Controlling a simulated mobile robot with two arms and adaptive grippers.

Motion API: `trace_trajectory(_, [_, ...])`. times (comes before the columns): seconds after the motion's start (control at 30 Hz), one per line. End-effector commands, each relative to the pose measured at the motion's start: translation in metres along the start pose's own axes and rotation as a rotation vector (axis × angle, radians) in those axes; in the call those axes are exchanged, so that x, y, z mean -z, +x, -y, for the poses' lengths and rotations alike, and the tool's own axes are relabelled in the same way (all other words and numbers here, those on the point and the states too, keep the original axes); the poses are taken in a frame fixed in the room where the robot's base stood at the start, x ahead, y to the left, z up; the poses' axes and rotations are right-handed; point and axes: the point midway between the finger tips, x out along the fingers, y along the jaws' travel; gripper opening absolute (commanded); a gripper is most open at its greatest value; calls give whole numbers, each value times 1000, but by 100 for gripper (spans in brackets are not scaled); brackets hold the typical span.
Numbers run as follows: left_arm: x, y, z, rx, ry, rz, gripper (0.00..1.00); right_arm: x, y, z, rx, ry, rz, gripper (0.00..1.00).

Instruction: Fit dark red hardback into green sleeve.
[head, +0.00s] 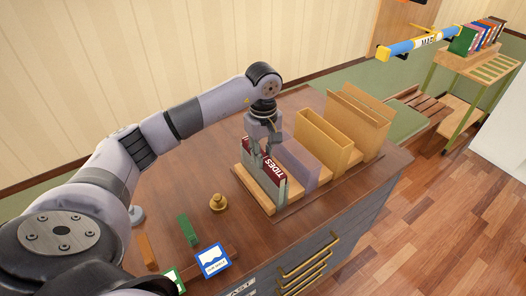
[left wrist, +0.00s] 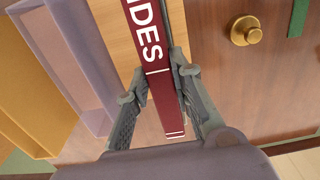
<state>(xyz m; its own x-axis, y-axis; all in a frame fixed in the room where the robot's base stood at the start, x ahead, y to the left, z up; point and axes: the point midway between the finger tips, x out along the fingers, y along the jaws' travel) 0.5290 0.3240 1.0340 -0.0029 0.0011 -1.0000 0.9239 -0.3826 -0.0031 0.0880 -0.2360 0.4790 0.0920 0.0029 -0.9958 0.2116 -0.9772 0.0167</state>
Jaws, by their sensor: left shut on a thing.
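The dark red hardback (head: 273,169) has white lettering "TIDES" on its spine and stands over the near end of the wooden rack on the desk. My left gripper (head: 263,150) reaches down from above and is shut on it. In the left wrist view the hardback (left wrist: 158,90) runs between the two fingers (left wrist: 165,100). A narrow grey-green edge (left wrist: 178,62) lies along its right side in that view. I cannot tell whether this is the green sleeve, or whether the hardback is inside anything. My right gripper is not in view.
On the rack, a lavender sleeve (head: 298,164), a yellow sleeve (head: 322,145) and a tan sleeve (head: 358,118) stand beside the hardback. A brass knob-like object (head: 218,203), a green block (head: 187,231) and a blue-and-white card (head: 212,261) are on the desk's left part.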

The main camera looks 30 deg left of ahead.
Motion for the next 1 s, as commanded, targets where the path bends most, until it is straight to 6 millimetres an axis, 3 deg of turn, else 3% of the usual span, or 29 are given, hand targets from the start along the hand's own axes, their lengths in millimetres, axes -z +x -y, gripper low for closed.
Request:
trace_trajectory(0.37, [0, 6, -1, -4, 0, -2, 0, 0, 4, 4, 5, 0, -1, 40])
trace_trajectory(0.4, [0, 5, 0, -2, 0, -1, 23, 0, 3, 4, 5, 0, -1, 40])
trace_trajectory(0.6, [0, 5, 0, -1, 0, -1, 36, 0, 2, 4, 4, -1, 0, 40])
trace_trajectory(0.7, [0, 5, 0, -1, 0, -1, 41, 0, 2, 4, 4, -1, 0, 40])
trace_trajectory(1.0, [0, 3, 0, -2, 1, 0, 41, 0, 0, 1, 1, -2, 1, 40])
